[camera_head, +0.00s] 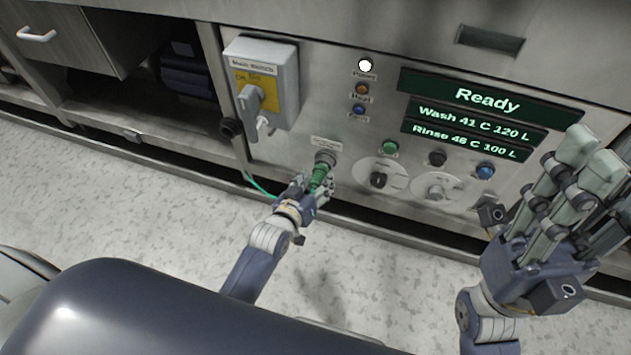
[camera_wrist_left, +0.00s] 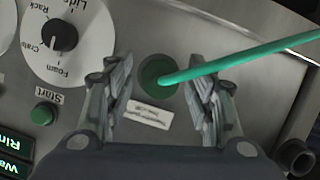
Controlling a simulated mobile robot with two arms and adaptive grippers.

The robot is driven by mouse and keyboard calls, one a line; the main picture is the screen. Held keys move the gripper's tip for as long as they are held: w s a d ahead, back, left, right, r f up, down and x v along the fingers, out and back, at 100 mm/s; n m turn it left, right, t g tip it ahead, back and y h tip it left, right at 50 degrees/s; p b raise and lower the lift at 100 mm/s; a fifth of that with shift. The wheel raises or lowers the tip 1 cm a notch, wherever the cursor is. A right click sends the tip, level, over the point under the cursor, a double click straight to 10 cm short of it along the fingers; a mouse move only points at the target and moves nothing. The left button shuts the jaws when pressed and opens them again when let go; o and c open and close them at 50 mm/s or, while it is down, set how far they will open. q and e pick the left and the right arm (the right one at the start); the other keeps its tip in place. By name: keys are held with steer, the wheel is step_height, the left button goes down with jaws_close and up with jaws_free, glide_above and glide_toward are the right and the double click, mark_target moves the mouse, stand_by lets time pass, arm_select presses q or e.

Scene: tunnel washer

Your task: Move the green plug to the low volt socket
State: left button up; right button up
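The green plug (camera_head: 319,176) sits at a grey round socket (camera_head: 325,158) on the steel panel, below a small label too blurred to read. Its green cable (camera_head: 261,188) runs off to the left. My left gripper (camera_head: 313,188) is at the plug. In the left wrist view the plug's round end (camera_wrist_left: 157,74) and cable (camera_wrist_left: 245,58) show between the two fingers (camera_wrist_left: 160,100), with gaps on both sides, so the gripper looks open around it. My right gripper (camera_head: 575,185) is open and empty in front of the panel at the right.
A grey main switch box (camera_head: 266,80) with a lever juts out at the upper left. A black round fitting (camera_head: 231,128) is at its lower left. Knobs (camera_head: 379,180), buttons (camera_head: 390,147) and green displays (camera_head: 488,98) lie right of the plug. The floor in front is clear.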

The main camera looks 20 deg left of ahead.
arm_select(q)
steer(key=v, duration=1.2)
